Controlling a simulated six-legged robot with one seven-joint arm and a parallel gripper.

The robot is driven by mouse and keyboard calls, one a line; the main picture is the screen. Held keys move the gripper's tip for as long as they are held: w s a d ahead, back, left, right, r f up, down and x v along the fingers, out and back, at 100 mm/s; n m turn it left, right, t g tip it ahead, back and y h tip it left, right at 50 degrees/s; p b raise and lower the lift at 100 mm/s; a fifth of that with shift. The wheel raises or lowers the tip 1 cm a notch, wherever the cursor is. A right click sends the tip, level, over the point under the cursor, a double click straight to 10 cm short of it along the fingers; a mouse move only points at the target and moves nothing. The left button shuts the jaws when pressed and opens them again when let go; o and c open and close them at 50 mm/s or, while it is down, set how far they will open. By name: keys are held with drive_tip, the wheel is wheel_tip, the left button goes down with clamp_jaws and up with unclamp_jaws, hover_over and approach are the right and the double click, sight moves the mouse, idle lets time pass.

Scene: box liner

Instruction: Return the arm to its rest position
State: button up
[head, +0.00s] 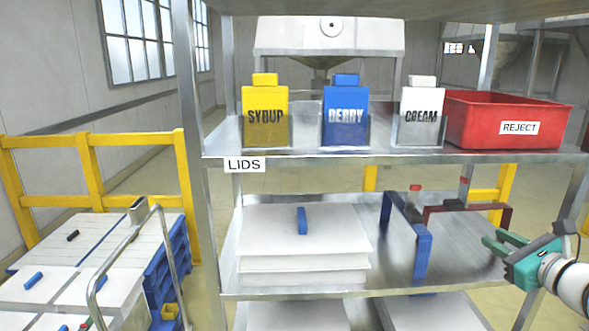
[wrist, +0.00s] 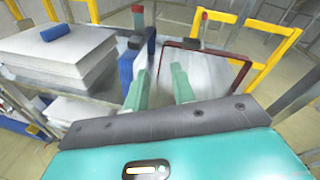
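My gripper (head: 497,243) is at the right edge of the head view, in front of the lower shelf of the rack. Its two green fingers are apart with nothing visible between them. In the wrist view the fingers of my gripper (wrist: 159,88) point toward the shelf, with a dark red frame (wrist: 245,78) beyond and to the right and a blue frame (wrist: 133,75) beyond and to the left. The dark red frame also shows in the head view (head: 505,215), just behind the fingers.
A stack of white sheets (head: 265,260) with a blue piece (head: 302,221) on top lies on the lower shelf (head: 455,272). Yellow, blue and white containers and a red reject bin (head: 475,122) stand on the upper shelf. A yellow rail (head: 85,165) and loaded pallet are at left.

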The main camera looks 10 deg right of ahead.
drive_tip(key=s+a+f+n+g+y, duration=0.1)
drive_tip(key=a+f+n+g+y, duration=0.2)
drive_tip(key=a+n, duration=0.75)
drive_tip(key=s+a+f+n+g+y, duration=0.1)
drive_tip(key=a+f+n+g+y, duration=0.3)
drive_tip(key=a, duration=1.1)
drive_tip(key=s+a+f+n+g+h, duration=0.3)
drive_tip(key=s+a+n+h, duration=0.4)
drive_tip(key=n, duration=0.9)
drive_tip(key=s+a+g, duration=0.1)
drive_tip(key=s, duration=0.2)
drive_tip(key=shift+s+f, duration=0.25)
drive_tip(key=shift+f, duration=0.05)
drive_tip(key=shift+n, duration=0.25)
